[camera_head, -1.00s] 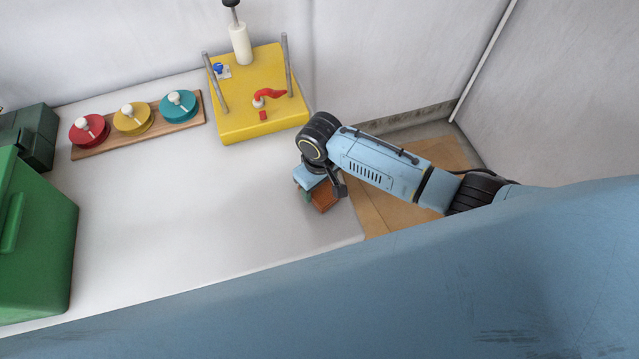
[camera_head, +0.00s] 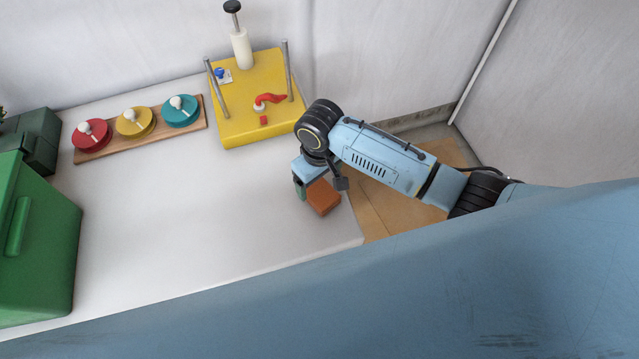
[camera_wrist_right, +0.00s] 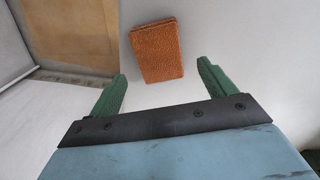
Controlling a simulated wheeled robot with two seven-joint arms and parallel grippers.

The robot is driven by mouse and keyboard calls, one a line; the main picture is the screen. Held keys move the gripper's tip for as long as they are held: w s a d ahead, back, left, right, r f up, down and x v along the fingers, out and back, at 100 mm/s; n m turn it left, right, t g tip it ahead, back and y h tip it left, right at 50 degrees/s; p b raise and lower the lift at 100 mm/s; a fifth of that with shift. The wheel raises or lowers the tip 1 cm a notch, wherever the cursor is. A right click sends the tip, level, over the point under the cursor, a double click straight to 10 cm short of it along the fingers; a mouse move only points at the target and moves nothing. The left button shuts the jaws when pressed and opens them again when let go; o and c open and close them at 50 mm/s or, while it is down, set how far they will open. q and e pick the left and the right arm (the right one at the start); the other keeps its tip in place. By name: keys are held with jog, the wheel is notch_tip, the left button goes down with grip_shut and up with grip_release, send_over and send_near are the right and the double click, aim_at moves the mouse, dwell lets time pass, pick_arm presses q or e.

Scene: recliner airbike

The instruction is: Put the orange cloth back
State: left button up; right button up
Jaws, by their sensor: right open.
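The orange cloth (camera_head: 323,197), a folded rectangular block, lies on the white counter (camera_head: 200,225) near its right edge. In the right wrist view the cloth (camera_wrist_right: 157,51) lies beyond the fingertips, roughly between their lines. My right gripper (camera_wrist_right: 162,80) has green fingers, spread open with nothing between them. In the head view my right gripper (camera_head: 301,190) is just left of the cloth, partly hidden by its own wrist. My left gripper is not in view.
A yellow stand (camera_head: 260,125) with metal posts and a red handle is behind my right wrist. A wooden board (camera_head: 140,140) holds red, yellow and teal discs. A green box (camera_head: 35,240) stands at left. The counter's middle is clear.

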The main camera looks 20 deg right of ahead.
aim_at(320, 192)
notch_tip(320, 192, up, 7)
jog(key=p, duration=0.1)
jog(key=shift+r, duration=0.15)
